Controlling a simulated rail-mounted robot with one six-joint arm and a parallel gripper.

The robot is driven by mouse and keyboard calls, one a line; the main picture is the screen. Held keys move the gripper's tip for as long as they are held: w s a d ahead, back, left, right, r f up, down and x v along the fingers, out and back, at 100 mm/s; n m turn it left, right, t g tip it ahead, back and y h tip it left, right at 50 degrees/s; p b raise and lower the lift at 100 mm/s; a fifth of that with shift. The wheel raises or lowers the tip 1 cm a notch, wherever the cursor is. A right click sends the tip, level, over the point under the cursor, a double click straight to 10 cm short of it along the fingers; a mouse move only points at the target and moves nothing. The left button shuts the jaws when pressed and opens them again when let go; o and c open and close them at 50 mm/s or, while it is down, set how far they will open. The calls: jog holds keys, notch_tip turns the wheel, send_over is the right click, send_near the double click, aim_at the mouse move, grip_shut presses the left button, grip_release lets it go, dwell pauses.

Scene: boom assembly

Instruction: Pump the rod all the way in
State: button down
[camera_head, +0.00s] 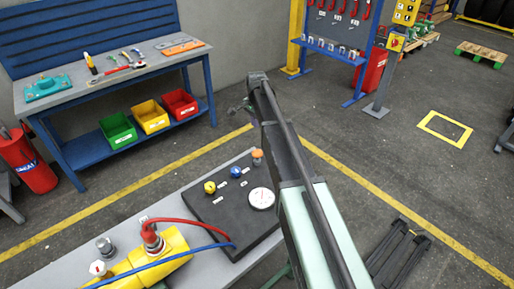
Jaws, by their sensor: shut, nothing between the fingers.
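My arm reaches up from the lower right. A small dark part at its far end looks like my gripper (237,109), shut and empty, in the air beyond the bench. Its fingers are too small to see clearly. A yellow cylinder (172,247) lies on the near bench at lower left, with a red hose (190,221) and a blue hose (190,250). My gripper is well apart from it. No rod can be made out; the cylinder's left end is cut off by the picture edge. A black panel (222,222) beside it carries a white gauge (262,198) and coloured knobs.
The near grey bench (55,271) carries the cylinder and panel. A blue workbench (75,153) with tools and coloured bins stands behind at left. A tool stand (335,55) and a grey post (385,80) stand at the back. The floor at right is mostly clear.

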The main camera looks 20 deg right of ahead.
aim_at(257, 153)
jog(key=shift+f, duration=0.1)
notch_tip(257, 153, down, 14)
jog(key=b, duration=1.4)
jog(key=shift+w+d, duration=0.1)
notch_tip(257, 153, down, 3)
jog(key=b, duration=0.3)
jog(key=shift+s+r, duration=0.2)
jog(key=shift+r, duration=0.1)
notch_tip(257, 153, up, 14)
jog(key=p, duration=1.4)
jog(key=shift+p, duration=0.3)
